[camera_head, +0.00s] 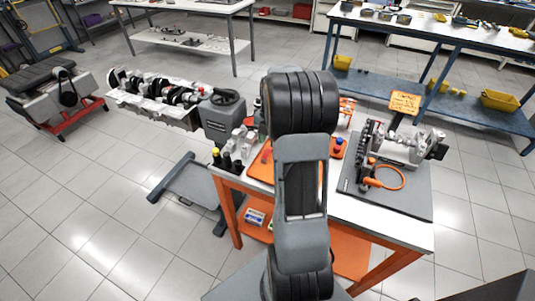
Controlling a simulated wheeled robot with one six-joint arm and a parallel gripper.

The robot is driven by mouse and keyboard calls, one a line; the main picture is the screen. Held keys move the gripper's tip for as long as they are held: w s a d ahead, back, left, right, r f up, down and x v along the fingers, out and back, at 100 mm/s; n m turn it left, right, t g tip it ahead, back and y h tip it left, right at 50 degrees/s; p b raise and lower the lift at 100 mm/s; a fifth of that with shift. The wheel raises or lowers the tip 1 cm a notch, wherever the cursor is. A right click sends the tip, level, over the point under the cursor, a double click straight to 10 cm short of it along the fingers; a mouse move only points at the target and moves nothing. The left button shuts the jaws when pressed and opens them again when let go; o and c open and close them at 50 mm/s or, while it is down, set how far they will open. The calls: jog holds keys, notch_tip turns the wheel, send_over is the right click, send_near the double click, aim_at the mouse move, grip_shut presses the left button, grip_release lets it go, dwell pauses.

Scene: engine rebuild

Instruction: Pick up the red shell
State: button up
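My arm stands upright through the middle of the view and covers much of the orange-legged worktable (400,231). My gripper does not show; it is hidden behind or beyond my arm. An orange mat or tray (258,170) lies on the table, partly hidden by my arm. A small red piece (266,154) shows on it just left of my arm; I cannot tell for sure whether it is the red shell. A blue-topped red item (338,146) stands just right of my arm.
A grey mat (405,199) on the table's right carries a crankshaft-like assembly (405,146) and an orange cable loop (390,178). Dark fittings (231,162) stand at the table's left edge. An engine block on a stand (155,98) is at left. A blue bench (440,30) stands behind.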

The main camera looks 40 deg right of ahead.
aim_at(267, 151)
jog(key=shift+s+a+f, duration=0.1)
jog(key=shift+a+f, duration=0.1)
jog(key=shift+f, duration=1.15)
jog(key=shift+s+a+f, duration=0.1)
jog(key=shift+a+f, duration=0.05)
jog(key=shift+f, duration=1.15)
jog(key=shift+c, duration=0.4)
grip_shut()
